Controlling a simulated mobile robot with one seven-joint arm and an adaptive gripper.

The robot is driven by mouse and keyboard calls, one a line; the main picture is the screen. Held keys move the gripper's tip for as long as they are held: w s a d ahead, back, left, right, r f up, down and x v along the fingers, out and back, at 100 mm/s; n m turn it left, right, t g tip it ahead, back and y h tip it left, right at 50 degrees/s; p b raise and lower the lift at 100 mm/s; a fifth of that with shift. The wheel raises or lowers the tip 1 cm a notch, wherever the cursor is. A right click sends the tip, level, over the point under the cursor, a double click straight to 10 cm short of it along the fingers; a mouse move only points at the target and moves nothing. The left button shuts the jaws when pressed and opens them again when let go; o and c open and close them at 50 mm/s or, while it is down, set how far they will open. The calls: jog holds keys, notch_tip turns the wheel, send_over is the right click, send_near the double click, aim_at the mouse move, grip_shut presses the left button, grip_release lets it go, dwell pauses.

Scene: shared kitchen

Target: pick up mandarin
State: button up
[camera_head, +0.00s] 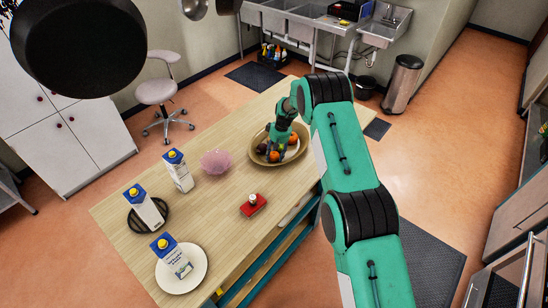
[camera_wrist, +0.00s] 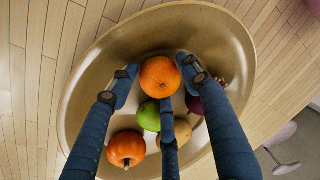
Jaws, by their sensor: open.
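An orange, round mandarin (camera_wrist: 160,77) lies among other produce in a wide tan bowl (camera_wrist: 88,75) in the wrist view. My gripper (camera_wrist: 160,85) is open, with its blue fingers reaching down into the bowl around the mandarin: one finger to its left, one to its right and one just below it in the picture. I cannot tell whether any finger touches it. In the head view, my gripper (camera_head: 275,150) is over the same bowl (camera_head: 254,138) at the far end of the wooden table, and it hides part of the contents.
The bowl also holds a green fruit (camera_wrist: 148,115), a red-orange pumpkin-like item (camera_wrist: 126,148), a dark purple item (camera_wrist: 194,103) and a yellowish fruit (camera_wrist: 200,148). On the table (camera_head: 215,225) stand several cartons, a pink bowl (camera_head: 216,162) and a red object (camera_head: 253,206).

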aim_at(275, 154)
jog(key=shift+c, duration=0.5)
jog(key=c, duration=0.7)
jog(key=shift+r, duration=0.1)
jog(key=shift+r+b, duration=0.8)
jog(key=shift+r, duration=4.15)
